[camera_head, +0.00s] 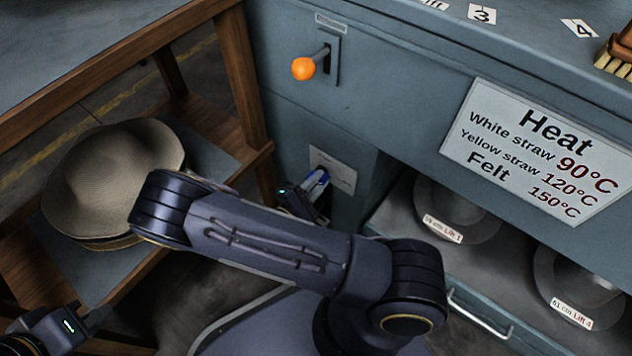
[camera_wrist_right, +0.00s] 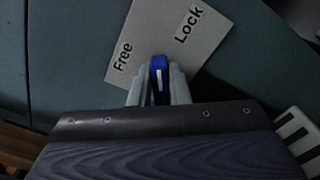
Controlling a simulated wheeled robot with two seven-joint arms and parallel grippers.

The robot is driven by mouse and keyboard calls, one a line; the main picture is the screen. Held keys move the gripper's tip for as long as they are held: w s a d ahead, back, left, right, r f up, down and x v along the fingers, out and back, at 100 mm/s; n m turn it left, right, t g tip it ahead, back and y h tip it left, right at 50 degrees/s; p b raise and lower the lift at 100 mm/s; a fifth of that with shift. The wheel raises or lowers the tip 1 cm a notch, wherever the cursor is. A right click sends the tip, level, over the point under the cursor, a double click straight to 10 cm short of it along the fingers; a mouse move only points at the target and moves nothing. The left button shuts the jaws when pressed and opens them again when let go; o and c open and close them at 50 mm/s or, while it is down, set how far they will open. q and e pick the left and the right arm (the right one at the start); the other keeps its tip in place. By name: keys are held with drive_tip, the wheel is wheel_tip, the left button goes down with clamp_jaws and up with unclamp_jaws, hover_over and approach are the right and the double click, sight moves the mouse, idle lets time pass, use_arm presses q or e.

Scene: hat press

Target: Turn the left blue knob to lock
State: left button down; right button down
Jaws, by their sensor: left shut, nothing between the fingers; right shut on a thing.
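The blue knob (camera_head: 318,180) is on a plate low on the grey-blue cabinet. In the right wrist view the knob (camera_wrist_right: 158,75) sits between the fingers of my right gripper (camera_wrist_right: 158,86), which is shut on it. Its white mark points up in that view, between the words "Free" and "Lock" on the label plate (camera_wrist_right: 166,35). In the head view my right gripper (camera_head: 309,189) is at the knob, partly hidden by my arm. My left gripper (camera_head: 40,332) is at the bottom left corner, away from the knob; its fingers are hard to make out.
An orange-ended lever (camera_head: 303,68) sticks out of the cabinet above the knob. A wooden shelf rack (camera_head: 240,80) with stacked hats (camera_head: 110,170) stands at the left. A heat sign (camera_head: 540,150) and an open shelf with round moulds (camera_head: 455,210) are at the right.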

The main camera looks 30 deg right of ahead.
drive_tip(key=shift+s+f+m, duration=0.1)
drive_tip(key=shift+f+m, duration=0.1)
drive_tip(key=shift+m, duration=0.85)
drive_tip(key=shift+f+m, duration=0.15)
drive_tip(key=shift+m, duration=0.95)
drive_tip(key=shift+s+f+m, duration=0.1)
drive_tip(key=shift+f+m, duration=0.1)
drive_tip(key=shift+m, duration=0.85)
drive_tip(key=c, duration=1.4)
unclamp_jaws()
drive_tip(key=shift+o, duration=0.2)
